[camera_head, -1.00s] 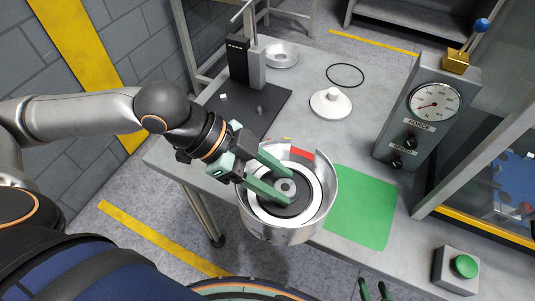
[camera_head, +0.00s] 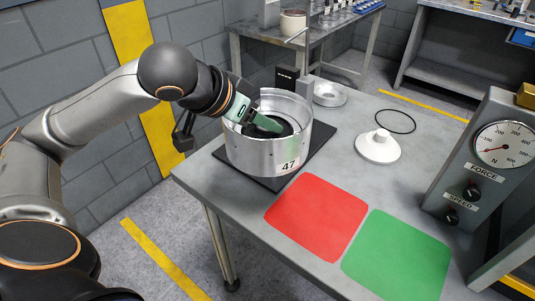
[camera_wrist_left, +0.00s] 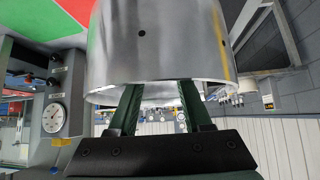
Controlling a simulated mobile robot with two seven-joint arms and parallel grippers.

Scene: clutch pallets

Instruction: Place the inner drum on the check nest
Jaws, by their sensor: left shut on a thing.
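The silver drum (camera_head: 255,155), labelled 47, is over the black base plate (camera_head: 318,152) at the back left of the table. I take it for the inner drum; I cannot tell whether it touches the plate. My left gripper (camera_head: 272,125) reaches over its rim into the open top and is shut on it. The fingertips are partly hidden inside. In the left wrist view the drum's wall (camera_wrist_left: 155,45) fills the upper middle, with the green fingers (camera_wrist_left: 160,105) at its rim. No part is clearly marked as the check nest. My right gripper is out of view.
A red mat (camera_head: 316,215) and a green mat (camera_head: 397,258) lie bare at the front. The force gauge box (camera_head: 487,165) stands at right.

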